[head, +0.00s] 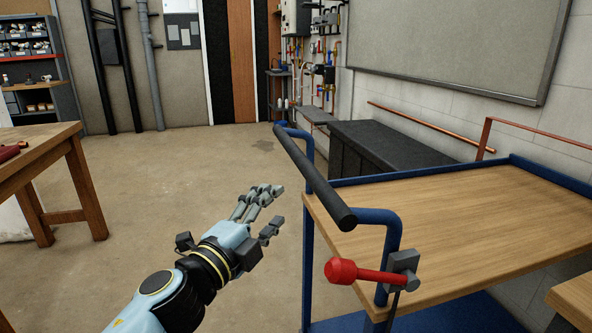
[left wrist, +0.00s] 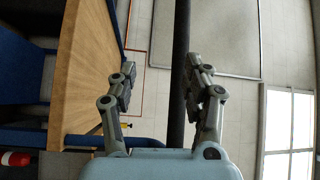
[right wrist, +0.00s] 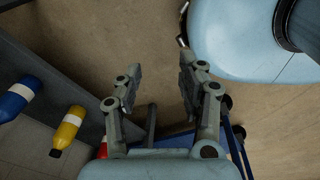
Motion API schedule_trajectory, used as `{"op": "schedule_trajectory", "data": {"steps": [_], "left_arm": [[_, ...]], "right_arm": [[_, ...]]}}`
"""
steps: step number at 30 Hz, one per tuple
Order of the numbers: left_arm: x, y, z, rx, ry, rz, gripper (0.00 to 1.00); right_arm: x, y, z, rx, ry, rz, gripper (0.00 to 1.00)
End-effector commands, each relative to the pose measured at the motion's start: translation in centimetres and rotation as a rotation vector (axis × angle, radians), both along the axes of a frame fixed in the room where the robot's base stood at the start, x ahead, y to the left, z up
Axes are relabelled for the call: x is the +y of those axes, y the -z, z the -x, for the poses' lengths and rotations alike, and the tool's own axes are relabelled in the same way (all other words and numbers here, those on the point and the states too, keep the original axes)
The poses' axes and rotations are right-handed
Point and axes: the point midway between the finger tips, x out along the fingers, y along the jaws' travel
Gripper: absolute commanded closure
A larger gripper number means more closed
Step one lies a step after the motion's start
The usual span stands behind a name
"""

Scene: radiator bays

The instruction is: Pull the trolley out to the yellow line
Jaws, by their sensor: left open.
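The trolley has a wooden top (head: 470,215), a blue frame and a black handle grip (head: 315,180) along its left end. A red-knobbed lever (head: 345,271) sits at the handle's near end. My left gripper (head: 273,211) is open and empty, left of the handle and apart from it. In the left wrist view, the dark handle bar (left wrist: 180,100) runs lengthwise between the open fingers and the right finger; its depth is hard to tell. My right gripper (right wrist: 158,70) shows only in its wrist view, open and empty above the floor. No yellow line is visible.
Open concrete floor (head: 190,160) lies left of the trolley. A wooden workbench (head: 50,165) stands at left. A dark chest (head: 385,150) stands behind the trolley. Another wooden top (head: 578,298) is at lower right. Blue and yellow bottles (right wrist: 68,130) lie left in the right wrist view.

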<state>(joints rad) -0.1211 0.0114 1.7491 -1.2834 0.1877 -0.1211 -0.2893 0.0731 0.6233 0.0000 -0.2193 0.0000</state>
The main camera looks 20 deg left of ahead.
Motion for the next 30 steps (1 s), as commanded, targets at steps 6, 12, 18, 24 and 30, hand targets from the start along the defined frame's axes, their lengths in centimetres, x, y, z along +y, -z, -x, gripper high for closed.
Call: {"op": "schedule_trajectory", "data": {"steps": [6,12,18,24,30], "left_arm": [[-0.3,-3.1,-1.7,-0.056,-0.003,0.003,0.51],[-0.9,-3.6,-5.0,-0.056,-0.003,0.006,0.51],[-1.6,-4.0,-8.8,-0.054,-0.002,0.004,0.51],[-2.0,-4.2,-11.1,-0.053,-0.002,0.007,0.51],[-2.1,-4.3,-11.5,-0.052,-0.002,0.006,0.51]], "right_arm": [[-0.4,-0.2,0.7,0.009,-0.002,0.005,0.60],[-1.0,-0.4,2.4,0.035,-0.003,0.012,0.60],[-1.1,-0.1,1.7,0.024,-0.003,0.013,0.60],[-0.9,0.2,0.6,0.008,-0.004,0.011,0.60],[-0.2,0.2,0.7,0.009,-0.001,0.002,0.60]]}}
